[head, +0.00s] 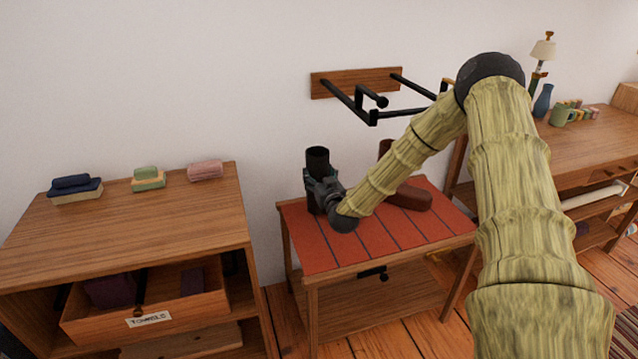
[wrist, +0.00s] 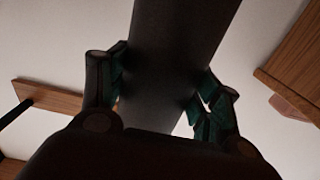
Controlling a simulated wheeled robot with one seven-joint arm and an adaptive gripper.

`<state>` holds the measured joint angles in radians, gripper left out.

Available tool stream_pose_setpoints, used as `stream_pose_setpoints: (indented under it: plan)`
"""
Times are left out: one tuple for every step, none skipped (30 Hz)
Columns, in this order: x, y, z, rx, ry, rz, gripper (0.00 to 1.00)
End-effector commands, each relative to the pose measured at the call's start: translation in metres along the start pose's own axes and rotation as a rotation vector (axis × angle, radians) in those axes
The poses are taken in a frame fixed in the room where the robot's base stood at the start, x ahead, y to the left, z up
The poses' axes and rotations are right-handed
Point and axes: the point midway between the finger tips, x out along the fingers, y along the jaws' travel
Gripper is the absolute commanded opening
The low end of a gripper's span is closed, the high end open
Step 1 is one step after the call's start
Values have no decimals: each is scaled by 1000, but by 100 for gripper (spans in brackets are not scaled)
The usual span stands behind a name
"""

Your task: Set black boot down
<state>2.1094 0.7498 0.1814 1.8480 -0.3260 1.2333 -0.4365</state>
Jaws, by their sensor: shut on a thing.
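The black boot (head: 318,158) stands upright at the left rear of the small table with the red striped mat (head: 330,246). My gripper (head: 322,186) is shut on the boot's shaft. In the wrist view the dark shaft (wrist: 175,50) runs between the two fingers of my gripper (wrist: 160,88). The boot's lower end is partly hidden by my gripper, so I cannot tell whether it touches the mat. A brown boot (head: 411,197) stands on the mat to the right, partly hidden behind my arm.
A black wall rack (head: 372,118) on a wooden board is above the table. A desk (head: 590,150) with a lamp, vase and mug is right. The mat's front is clear.

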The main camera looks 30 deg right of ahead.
Motion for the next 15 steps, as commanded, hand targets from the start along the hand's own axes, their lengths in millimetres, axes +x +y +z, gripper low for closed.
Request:
stream_pose_setpoints:
  plan:
    - [0,1,8,0,-1,1,1]
    - [0,1,12,0,-1,1,1]
    - [0,1,16,-1,-1,1,1]
    - [0,1,18,-1,0,1,1]
    - [0,0,20,-1,0,0,1]
    - [0,0,22,-1,1,0,1]
    - [0,0,22,-1,1,0,1]
    - [0,0,22,-1,1,-1,1]
    - [0,0,22,-1,2,-1,1]
    - [0,0,22,-1,2,-1,1]
    - [0,0,22,-1,2,-1,1]
    - [0,0,22,-1,2,-1,1]
    - [0,0,22,-1,1,-1,1]
    - [0,0,22,-1,1,-1,1]
    - [0,0,23,-1,1,-1,1]
